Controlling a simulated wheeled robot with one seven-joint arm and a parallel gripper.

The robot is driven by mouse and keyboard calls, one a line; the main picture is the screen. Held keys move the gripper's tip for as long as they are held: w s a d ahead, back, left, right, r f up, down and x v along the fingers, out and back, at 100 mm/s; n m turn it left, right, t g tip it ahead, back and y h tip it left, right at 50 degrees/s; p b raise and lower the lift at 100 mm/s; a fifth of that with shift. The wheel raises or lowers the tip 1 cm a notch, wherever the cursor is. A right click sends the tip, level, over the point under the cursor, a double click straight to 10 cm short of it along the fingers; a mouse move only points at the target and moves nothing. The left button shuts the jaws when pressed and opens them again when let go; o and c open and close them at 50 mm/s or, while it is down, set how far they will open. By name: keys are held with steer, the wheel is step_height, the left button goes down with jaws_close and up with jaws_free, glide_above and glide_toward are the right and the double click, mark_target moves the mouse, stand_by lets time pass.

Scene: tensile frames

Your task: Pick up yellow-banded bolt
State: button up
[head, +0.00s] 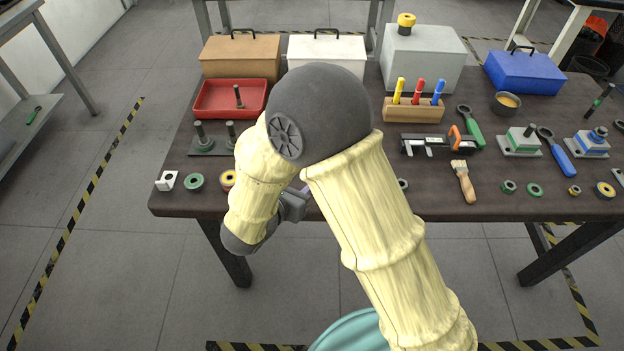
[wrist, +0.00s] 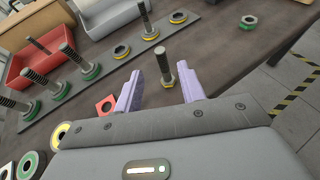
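In the head view my arm hides the bolt by the fingers, and only a bit of my gripper (head: 305,189) shows at the table's front edge.
In the wrist view, several green-banded bolts (wrist: 75,60) stand on the strip (wrist: 105,66) at left, with a red tray (wrist: 28,68) behind. A red square nut (wrist: 106,105) lies beside the left finger. A green nut (wrist: 248,21) lies at upper right. The table to the right is mostly clear.

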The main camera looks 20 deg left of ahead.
steer(key=x, duration=0.3)
steer(key=shift+w+d+f, duration=0.1)
steer(key=shift+w, duration=0.15)
steer(key=x, duration=0.5)
steer(key=shift+s+d+f+p, duration=0.1)
steer(key=shift+f+p, duration=0.2)
steer(key=shift+p, duration=0.05)
steer(key=shift+c, duration=0.2)
jaws_close()
